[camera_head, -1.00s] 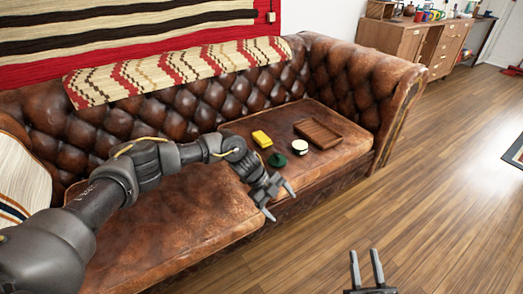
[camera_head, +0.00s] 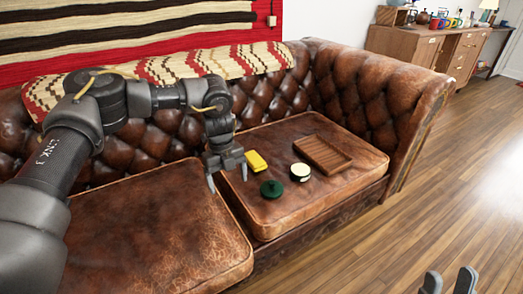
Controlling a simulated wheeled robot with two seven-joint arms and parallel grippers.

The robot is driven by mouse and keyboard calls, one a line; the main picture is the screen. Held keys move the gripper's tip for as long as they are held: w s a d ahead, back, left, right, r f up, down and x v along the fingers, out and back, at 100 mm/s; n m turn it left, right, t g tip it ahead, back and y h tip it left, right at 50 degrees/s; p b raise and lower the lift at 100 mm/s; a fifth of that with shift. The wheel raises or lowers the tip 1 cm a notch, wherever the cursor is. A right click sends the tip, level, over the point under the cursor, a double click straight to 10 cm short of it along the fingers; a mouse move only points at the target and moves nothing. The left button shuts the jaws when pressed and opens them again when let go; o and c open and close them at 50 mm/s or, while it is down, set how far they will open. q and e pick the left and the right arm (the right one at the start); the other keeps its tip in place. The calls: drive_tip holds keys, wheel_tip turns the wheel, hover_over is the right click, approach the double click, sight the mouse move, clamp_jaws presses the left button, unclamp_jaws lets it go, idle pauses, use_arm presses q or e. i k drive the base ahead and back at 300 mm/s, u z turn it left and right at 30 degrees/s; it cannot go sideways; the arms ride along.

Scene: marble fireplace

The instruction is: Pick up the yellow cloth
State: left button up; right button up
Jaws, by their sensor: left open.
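The yellow cloth (camera_head: 257,161) is a small folded yellow block lying on the right seat cushion of the brown leather sofa. My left gripper (camera_head: 228,182) is open and points down just left of the cloth, above the gap between the two seat cushions. Its fingers are apart with nothing visible between them, and I see no contact with the cloth. My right gripper (camera_head: 450,282) shows only its two fingertips at the bottom right edge, spread apart over the wooden floor, with nothing visible between them.
Near the cloth on the cushion (camera_head: 300,210) are a dark green object (camera_head: 271,188), a round white-topped tin (camera_head: 300,172) and a brown wooden tray (camera_head: 322,155). The tufted sofa back rises behind, with a patterned blanket (camera_head: 215,62) on top. The left cushion (camera_head: 150,225) is clear.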

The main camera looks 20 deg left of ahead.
sight(256, 162)
drive_tip(key=i, duration=0.85)
